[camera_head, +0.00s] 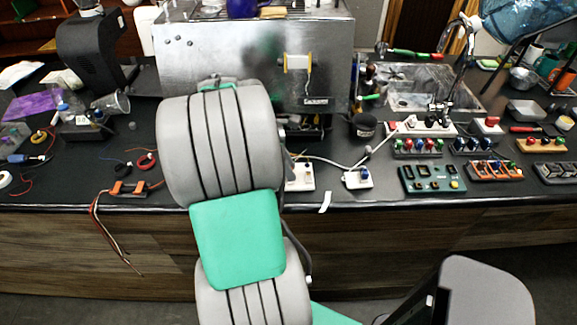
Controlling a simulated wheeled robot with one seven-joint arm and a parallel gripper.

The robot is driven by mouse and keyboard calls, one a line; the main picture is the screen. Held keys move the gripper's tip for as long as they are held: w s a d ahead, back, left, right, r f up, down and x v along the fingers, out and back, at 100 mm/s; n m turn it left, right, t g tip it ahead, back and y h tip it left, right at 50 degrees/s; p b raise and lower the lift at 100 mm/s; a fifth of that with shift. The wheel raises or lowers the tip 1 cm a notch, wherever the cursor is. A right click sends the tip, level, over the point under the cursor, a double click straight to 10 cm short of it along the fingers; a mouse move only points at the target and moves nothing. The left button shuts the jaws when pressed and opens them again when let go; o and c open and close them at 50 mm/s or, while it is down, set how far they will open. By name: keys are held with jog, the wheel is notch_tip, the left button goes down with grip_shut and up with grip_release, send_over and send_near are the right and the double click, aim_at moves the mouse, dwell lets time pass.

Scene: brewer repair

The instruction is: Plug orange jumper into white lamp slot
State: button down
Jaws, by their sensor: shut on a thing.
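My arm rises through the middle of the head view, and its links hide my gripper and whatever is at it. An orange connector block (130,188) with loose wires lies on the left part of the bench. An orange board (495,171) with looped orange pieces lies at the right; I cannot tell if these are jumpers. A white block (300,178) sits just right of my arm, with a cable behind it. No lamp slot can be made out for sure.
A metal brewer body (330,75) stands at the back behind my arm. A green board (432,179) and a white power strip (425,127) crowd the right side. A white strip (325,202) lies at the front edge of the dark bench (220,228).

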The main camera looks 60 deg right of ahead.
jog(key=c, duration=1.1)
grip_release()
jog(key=p+v, duration=0.1)
jog(key=v, duration=0.6)
jog(key=shift+w+a+r, duration=0.1)
jog(key=shift+w+r, duration=0.05)
jog(key=shift+r, duration=0.2)
